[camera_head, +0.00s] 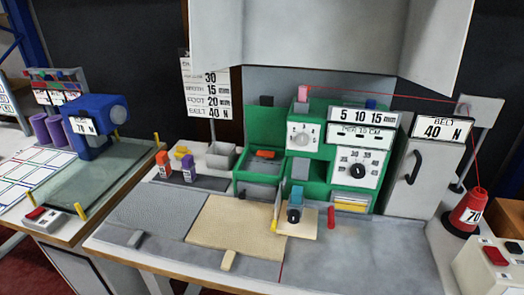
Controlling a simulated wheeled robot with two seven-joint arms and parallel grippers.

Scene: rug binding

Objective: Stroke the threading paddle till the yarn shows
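A green and grey binding machine (262,126) stands at the back of the table. A small red upright tab (303,217) shows at its lower front, beside a blue part with a black knob (294,215); I cannot tell for sure which part is the threading paddle. Red yarn (400,97) runs from a red cone (467,212) marked 70 at the right, up to a stand and across to a pink piece (304,91) on the machine's top. A thin red line (282,268) lies on the table front. Neither of my grippers is in view.
A beige mat (235,225) and a grey ribbed mat (155,217) lie in front of the machine. Orange and purple bottles (163,164) stand at the left. A grey BELT 40 N unit (412,170) stands right. A blue machine (95,125) sits on the left table.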

